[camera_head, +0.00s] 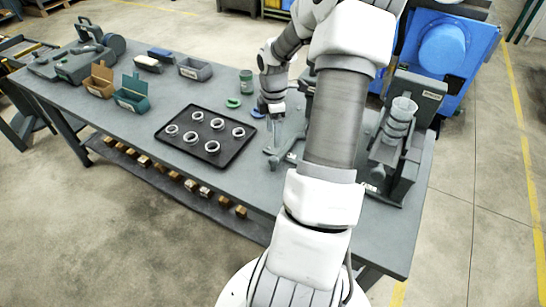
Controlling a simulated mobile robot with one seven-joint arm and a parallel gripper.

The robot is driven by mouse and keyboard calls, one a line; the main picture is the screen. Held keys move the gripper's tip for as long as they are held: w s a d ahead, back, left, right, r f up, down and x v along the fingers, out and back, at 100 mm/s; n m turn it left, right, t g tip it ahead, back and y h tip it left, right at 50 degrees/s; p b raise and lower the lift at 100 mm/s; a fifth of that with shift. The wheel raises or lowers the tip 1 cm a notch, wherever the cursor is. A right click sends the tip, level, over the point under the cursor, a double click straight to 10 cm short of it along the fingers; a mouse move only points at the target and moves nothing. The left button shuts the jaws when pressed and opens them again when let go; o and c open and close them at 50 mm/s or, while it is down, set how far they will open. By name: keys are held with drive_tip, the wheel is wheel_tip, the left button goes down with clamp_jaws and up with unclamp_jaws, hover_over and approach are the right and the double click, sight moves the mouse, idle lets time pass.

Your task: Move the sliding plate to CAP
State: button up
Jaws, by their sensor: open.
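My gripper (273,112) points down over the workbench (225,180), left of my arm's large link. It is open, and I see nothing held in it. Just below and right of it is a grey metal fixture (275,152) on the bench, partly covered by my arm. A dark grey machine (385,180) with a stack of rings (398,122) in a clear holder stands at the right end. I cannot make out the sliding plate or a CAP mark; my arm hides the space between fixture and machine.
A black tray (180,146) with several pale rings lies left of my gripper. Small bins (131,98) stand further left. The bench's front strip is mostly clear.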

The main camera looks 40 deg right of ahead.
sight(273, 157)
wheel_tip(273, 157, down, 12)
drive_tip(key=shift+r, duration=0.2)
drive_tip(key=shift+c, duration=0.3)
clamp_jaws()
drive_tip(key=shift+w, duration=0.15)
idle(1.1)
